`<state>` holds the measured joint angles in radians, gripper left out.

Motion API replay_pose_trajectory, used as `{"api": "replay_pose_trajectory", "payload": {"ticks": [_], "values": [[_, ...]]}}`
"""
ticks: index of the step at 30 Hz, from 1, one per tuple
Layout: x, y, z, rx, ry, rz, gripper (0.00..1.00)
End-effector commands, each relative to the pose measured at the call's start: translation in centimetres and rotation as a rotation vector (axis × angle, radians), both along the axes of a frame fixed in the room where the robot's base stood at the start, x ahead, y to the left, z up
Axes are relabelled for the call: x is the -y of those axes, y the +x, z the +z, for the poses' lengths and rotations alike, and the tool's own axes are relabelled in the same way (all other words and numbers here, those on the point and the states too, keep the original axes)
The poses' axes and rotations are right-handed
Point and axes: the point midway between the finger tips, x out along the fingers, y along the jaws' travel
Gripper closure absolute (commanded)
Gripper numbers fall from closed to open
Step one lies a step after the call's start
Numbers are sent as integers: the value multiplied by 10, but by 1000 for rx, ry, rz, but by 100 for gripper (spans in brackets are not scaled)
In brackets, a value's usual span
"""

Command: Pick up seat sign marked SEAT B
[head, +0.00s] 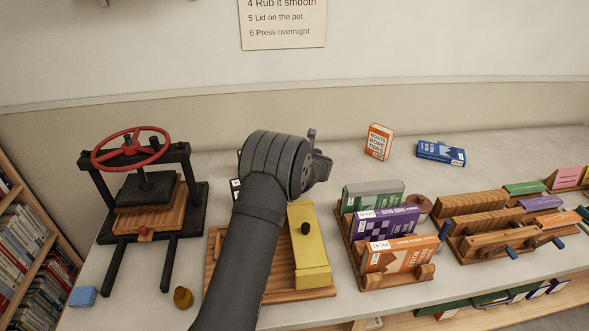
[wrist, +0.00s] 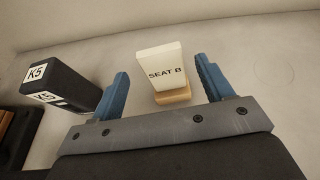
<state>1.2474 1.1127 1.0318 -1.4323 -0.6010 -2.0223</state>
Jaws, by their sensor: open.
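The seat sign marked SEAT B (wrist: 161,66) shows in the wrist view as a white upright plate on a small wooden foot (wrist: 172,97). My gripper (wrist: 167,82) is open, with one blue finger to the left of the sign and one to the right. The sign is in the gap between the fingers, and neither finger appears to touch it. In the head view my arm hides the sign, and the fingertips cannot be made out there.
A black block labelled K5 (wrist: 62,83) stands close to the left finger. In the head view, a press with a red wheel (head: 131,148) is at left, a yellow box (head: 310,258) beside my arm, and book racks (head: 349,245) at right. Two boxes (head: 379,141) (head: 441,152) are at the back.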

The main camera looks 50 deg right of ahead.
Motion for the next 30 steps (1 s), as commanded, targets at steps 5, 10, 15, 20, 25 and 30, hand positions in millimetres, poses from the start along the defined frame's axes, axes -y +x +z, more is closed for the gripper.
{"api": "replay_pose_trajectory", "payload": {"ticks": [5, 10, 15, 20, 25, 30], "values": [[13, 15, -16, -2, 1, 0, 27], [22, 28, -21, -1, 1, 1, 27], [24, 31, -23, 0, 1, 0, 27], [23, 31, -22, 0, 1, 0, 31], [23, 30, -22, 0, 1, 0, 65], [23, 30, -22, 0, 1, 0, 90]]}}
